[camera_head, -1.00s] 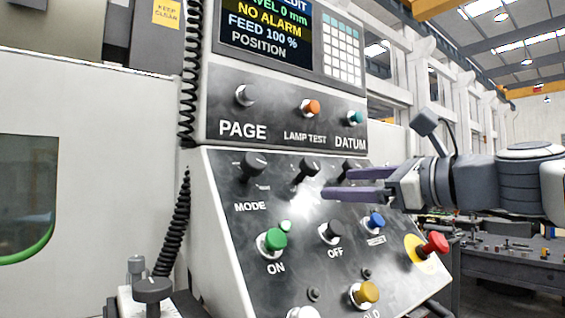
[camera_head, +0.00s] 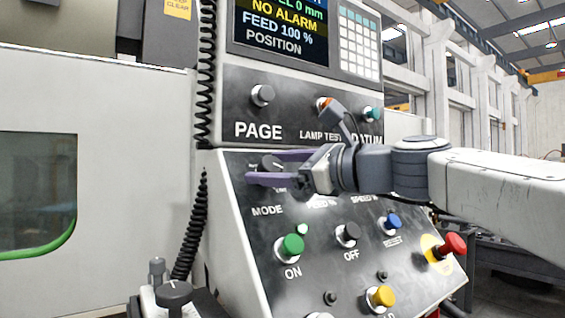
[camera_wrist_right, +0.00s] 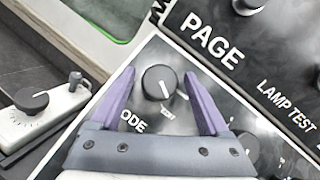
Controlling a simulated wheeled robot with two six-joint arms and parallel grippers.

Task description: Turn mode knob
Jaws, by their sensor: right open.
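The mode knob (camera_head: 270,163) is a dark round knob at the upper left of the sloped control panel, above the label MODE. In the head view it is partly hidden by my right gripper (camera_head: 250,168), whose purple fingers point left across it. In the right wrist view the knob (camera_wrist_right: 159,82) shows a white pointer line aimed down and slightly right. It lies between the two open purple fingers of my right gripper (camera_wrist_right: 158,103), with gaps on both sides. Whether the fingertips reach the knob's depth cannot be told. My left gripper is not in view.
A green ON button (camera_head: 292,246), black OFF button (camera_head: 347,234), blue RESET button (camera_head: 393,222) and red emergency button (camera_head: 454,245) stand out below and right. The PAGE knob (camera_head: 262,95) sits above. A coiled black cable (camera_head: 203,80) hangs left of the panel.

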